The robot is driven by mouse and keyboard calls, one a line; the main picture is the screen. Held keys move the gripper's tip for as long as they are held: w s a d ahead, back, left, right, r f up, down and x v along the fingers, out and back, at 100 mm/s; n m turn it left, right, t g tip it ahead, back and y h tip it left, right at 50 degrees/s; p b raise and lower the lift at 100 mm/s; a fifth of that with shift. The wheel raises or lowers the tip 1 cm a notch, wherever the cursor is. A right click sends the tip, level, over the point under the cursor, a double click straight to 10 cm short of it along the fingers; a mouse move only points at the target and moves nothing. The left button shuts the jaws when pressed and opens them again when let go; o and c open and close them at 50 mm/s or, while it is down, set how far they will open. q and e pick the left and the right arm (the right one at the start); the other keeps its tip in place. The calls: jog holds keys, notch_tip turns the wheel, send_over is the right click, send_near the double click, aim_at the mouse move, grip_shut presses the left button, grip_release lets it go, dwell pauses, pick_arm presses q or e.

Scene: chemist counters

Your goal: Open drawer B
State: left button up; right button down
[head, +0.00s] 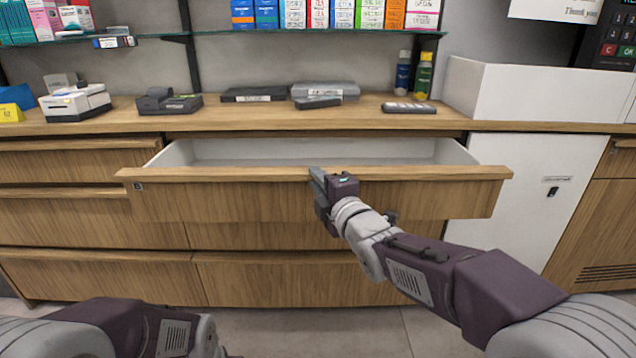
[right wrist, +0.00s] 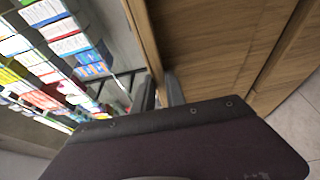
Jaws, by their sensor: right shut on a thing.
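Drawer B (head: 250,197) is a wide wooden drawer in the top row of the counter, with a small B tag (head: 138,187) on its left end. It is pulled out, and its white inside (head: 300,152) shows empty where I can see it. My right gripper (head: 318,178) is shut on the top edge of the drawer front, near its middle. In the right wrist view the fingers (right wrist: 160,95) straddle the wooden front edge (right wrist: 145,45). My left arm shows at the bottom left, but its gripper fingers are not in view.
The counter top (head: 230,115) above holds a white printer (head: 75,103), a card terminal (head: 168,102), flat dark devices and two bottles (head: 423,77). A white cabinet (head: 530,195) stands to the right. Closed drawers (head: 85,220) lie left and below. Bare floor (head: 310,330) is in front.

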jog(key=shift+s, duration=0.2)
jog(key=c, duration=1.6)
grip_release()
jog(key=shift+c, duration=0.2)
jog(key=p+v, duration=0.2)
jog(key=v, duration=0.7)
